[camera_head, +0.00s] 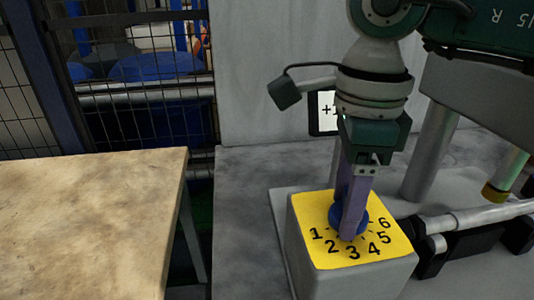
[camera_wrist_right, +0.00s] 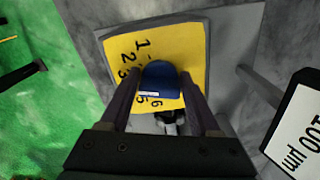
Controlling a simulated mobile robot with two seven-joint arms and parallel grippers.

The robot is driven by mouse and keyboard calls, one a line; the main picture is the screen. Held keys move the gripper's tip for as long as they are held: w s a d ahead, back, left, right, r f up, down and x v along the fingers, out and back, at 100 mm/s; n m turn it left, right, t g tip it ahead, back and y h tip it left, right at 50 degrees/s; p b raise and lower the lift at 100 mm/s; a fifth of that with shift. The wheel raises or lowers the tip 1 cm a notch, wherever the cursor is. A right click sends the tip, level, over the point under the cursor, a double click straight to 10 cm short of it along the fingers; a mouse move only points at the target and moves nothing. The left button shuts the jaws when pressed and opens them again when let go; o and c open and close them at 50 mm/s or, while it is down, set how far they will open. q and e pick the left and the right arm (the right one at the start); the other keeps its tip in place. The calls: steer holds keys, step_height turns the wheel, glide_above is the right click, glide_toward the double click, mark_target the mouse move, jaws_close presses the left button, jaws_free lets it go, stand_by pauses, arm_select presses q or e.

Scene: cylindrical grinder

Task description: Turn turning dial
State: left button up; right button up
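A blue dial (camera_wrist_right: 158,78) stands on a yellow plate (camera_wrist_right: 185,50) printed with the numbers 1 to 6. In the head view the dial (camera_head: 361,218) is partly hidden behind my finger, and the yellow plate (camera_head: 305,210) tops a grey box (camera_head: 350,285). My right gripper (camera_head: 348,232) points down at the dial from above. In the right wrist view its two fingers (camera_wrist_right: 160,88) stand on either side of the dial, very close to it. Whether they press on it I cannot tell. A small white mark shows on the dial's near edge. My left gripper is not in view.
A wooden table (camera_head: 85,225) is at the left, with a gap between it and the grey machine bed (camera_head: 240,200). A grey post (camera_head: 430,150) and horizontal rods (camera_head: 480,215) stand right of the box. A mesh fence (camera_head: 140,90) is behind.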

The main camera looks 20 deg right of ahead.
steer(key=o, duration=0.4)
steer(key=shift+r, duration=0.1)
step_height(320, 180, up, 10)
steer(key=shift+f, duration=0.1)
stand_by(0.5)
